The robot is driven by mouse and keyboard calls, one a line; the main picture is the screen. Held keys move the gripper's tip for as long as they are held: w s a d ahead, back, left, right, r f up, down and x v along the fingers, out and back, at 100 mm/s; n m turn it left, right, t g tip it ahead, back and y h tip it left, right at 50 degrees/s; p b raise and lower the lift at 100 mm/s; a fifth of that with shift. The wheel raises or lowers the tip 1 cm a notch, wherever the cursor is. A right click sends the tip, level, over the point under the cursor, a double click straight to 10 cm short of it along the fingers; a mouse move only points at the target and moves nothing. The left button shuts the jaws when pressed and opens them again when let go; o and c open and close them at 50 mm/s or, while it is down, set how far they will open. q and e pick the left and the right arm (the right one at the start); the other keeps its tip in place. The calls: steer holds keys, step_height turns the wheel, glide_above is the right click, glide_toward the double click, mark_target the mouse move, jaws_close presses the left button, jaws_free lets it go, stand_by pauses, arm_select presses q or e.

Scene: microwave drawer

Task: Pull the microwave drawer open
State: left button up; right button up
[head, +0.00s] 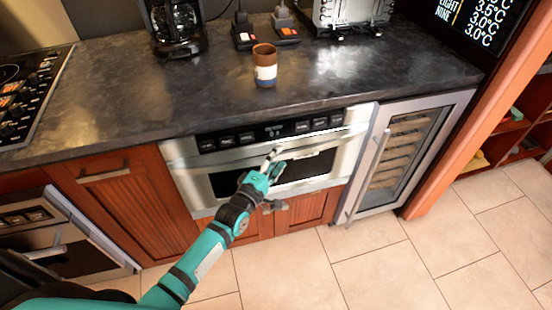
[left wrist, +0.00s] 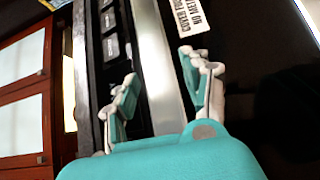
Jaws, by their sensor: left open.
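The microwave drawer (head: 205,186) is set under the dark counter, with a silver front, a dark window and a black control strip (head: 270,132) above. Its front looks flush with the cabinets. My left gripper (head: 279,159) is in front of the drawer's middle, partly covering the window. In the left wrist view my left gripper (left wrist: 160,88) is open, its two fingers apart. A silver strip (left wrist: 158,70) of the drawer front shows between the fingers, with control buttons on one side and a white printed label (left wrist: 189,14) on the other. Contact cannot be told. My right gripper is not in view.
A brown, white and blue cup (head: 265,68) stands on the counter (head: 150,88) above the drawer. A glass-door cooler (head: 405,150) with a vertical handle is at the right. The tiled floor (head: 375,270) in front is clear.

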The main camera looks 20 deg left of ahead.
arm_select(q)
steer(key=shift+w, duration=0.15)
steer(key=shift+c, duration=0.4)
jaws_close()
